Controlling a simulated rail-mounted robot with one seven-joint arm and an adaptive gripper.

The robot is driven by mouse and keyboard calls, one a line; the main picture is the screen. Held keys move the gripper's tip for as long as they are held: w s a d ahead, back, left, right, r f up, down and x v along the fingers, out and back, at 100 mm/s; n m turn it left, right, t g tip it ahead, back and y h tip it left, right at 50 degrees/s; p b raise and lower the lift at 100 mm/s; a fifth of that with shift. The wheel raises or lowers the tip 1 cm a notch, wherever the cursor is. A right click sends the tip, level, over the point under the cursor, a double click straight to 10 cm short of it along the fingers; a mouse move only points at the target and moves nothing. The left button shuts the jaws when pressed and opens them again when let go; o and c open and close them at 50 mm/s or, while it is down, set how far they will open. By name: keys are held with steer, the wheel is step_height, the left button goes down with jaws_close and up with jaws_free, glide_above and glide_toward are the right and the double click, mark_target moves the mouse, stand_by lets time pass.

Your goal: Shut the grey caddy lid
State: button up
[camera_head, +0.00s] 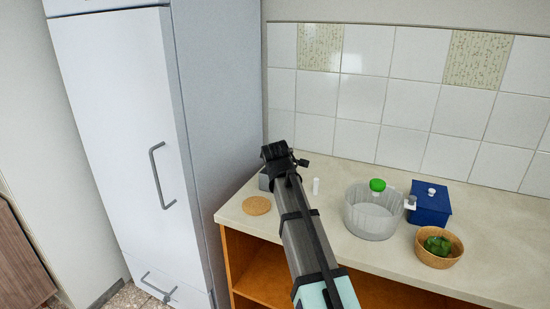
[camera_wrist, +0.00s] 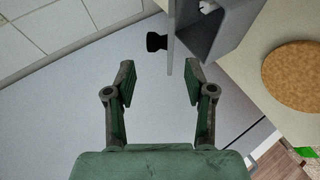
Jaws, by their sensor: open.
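The grey caddy (camera_wrist: 232,25) stands at the top right of the wrist view, its inside showing. Its lid (camera_wrist: 170,38) is up, seen nearly edge-on, with a black knob (camera_wrist: 156,41) on its outer face. A small white thing (camera_wrist: 208,6) shows in the caddy. In the head view only a bit of the caddy (camera_head: 264,181) shows at the counter's left end; my arm and gripper hide the rest. My gripper (camera_wrist: 160,72) is open and empty, with the knob and lid edge just beyond its fingertips, between them in the picture. My gripper (camera_head: 283,154) is above the caddy.
A round cork mat (camera_head: 257,205) lies in front of the caddy. A small white cylinder (camera_head: 316,186), a grey pot (camera_head: 372,221), a blue lidded box (camera_head: 430,207) and a bowl of green things (camera_head: 438,261) stand to the right. The tall cabinet (camera_head: 222,100) closes the left side.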

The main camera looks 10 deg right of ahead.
steer(key=v, duration=0.5)
steer(key=shift+s+r, duration=0.2)
steer(key=shift+s, duration=0.1)
